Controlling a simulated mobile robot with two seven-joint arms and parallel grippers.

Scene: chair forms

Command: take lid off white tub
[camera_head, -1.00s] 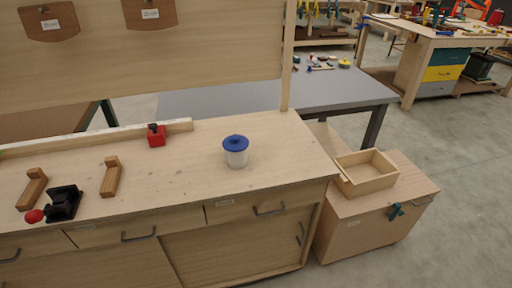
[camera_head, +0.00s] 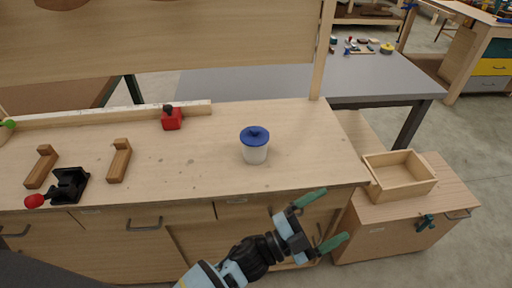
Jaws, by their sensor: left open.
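The white tub (camera_head: 255,155) stands upright on the wooden workbench, right of the bench's middle. Its blue lid (camera_head: 254,135) with a small knob sits on top of it. My left gripper (camera_head: 326,219) is in front of the bench's front edge, below and to the right of the tub. Its two green fingers are spread apart with nothing between them, and it is clear of the tub and lid. My right gripper is not in view.
The workbench (camera_head: 205,150) is bare around the tub. A red block-like object (camera_head: 172,118), wooden pieces (camera_head: 119,160) and a black tool with a red knob (camera_head: 69,185) lie to the left. An open wooden box (camera_head: 400,188) stands on a cabinet at right. A grey table (camera_head: 350,78) is behind.

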